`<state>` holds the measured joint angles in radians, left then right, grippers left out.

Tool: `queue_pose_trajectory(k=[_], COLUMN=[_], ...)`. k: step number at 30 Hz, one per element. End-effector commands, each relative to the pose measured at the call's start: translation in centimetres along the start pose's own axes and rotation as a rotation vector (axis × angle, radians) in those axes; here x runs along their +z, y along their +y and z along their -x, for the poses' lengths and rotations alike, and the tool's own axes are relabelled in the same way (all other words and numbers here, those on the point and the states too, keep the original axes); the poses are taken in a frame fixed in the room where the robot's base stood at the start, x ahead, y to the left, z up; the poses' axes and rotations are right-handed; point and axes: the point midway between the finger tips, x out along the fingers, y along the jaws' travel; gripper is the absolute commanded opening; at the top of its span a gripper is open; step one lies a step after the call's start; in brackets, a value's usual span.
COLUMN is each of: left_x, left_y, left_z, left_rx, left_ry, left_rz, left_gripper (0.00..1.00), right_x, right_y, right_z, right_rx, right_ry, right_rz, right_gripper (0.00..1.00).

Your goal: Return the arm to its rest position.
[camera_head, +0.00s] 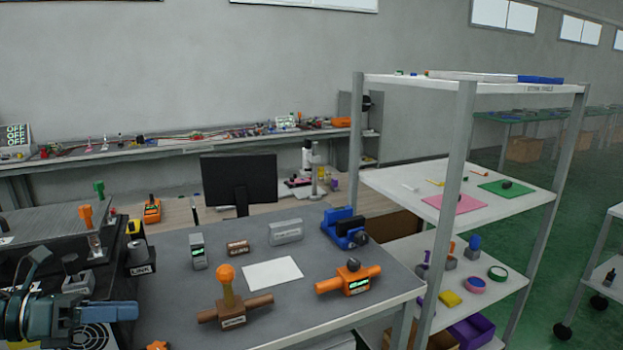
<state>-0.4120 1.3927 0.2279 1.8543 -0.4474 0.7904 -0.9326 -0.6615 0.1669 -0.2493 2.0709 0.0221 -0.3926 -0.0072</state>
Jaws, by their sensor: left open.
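My left gripper (122,311) is at the lower left, pointing right, with its arm coming in from the left edge. It is open, and nothing shows between its fingers. It is beside the left end of the grey table (290,312). A brown fixture (234,312) with an upright lever and orange ball knob (226,272) stands to the right of the gripper, apart from it. An orange fixture (352,280) with side handles sits farther right. My right gripper is not in view.
A black device labelled LINK (141,262) stands close behind the gripper. Grey blocks (285,232), a white sheet (272,273) and a blue vise (344,230) are on the table. A white shelf rack (455,189) stands at the right.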

Motion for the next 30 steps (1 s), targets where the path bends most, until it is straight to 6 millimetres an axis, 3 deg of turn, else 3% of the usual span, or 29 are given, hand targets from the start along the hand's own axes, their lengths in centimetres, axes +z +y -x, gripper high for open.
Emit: queue_pose_trajectory(k=[6, 10, 14, 18, 21, 24, 30], left_x=[-8.5, -14.8, -21.7, -27.5, -30.0, -31.3, -32.0], left_y=[3.9, 4.8, 3.8, 0.7, -1.6, -3.2, -4.0], left_z=[-2.5, -4.7, -7.8, -11.6, -13.9, -15.4, -16.1], left_rx=[0.068, 0.096, 0.115, 0.128, 0.137, 0.145, 0.152], left_ry=[-0.429, -0.645, -0.829, -0.968, -1.023, -1.049, -1.06], left_rz=[0.805, 1.306, 1.816, 2.295, 2.541, 2.689, 2.763], left_gripper=[0.42, 0.42, 0.42, 0.42, 0.42, 0.42, 0.42], right_x=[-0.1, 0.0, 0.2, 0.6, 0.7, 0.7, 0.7], right_y=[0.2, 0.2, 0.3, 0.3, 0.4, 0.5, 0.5], right_z=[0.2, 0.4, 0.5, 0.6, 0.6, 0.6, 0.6], right_rx=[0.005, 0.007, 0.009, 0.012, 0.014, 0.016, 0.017], right_ry=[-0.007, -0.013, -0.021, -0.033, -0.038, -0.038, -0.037], right_rz=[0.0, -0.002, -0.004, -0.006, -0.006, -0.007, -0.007], right_gripper=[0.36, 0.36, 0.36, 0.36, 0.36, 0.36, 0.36])
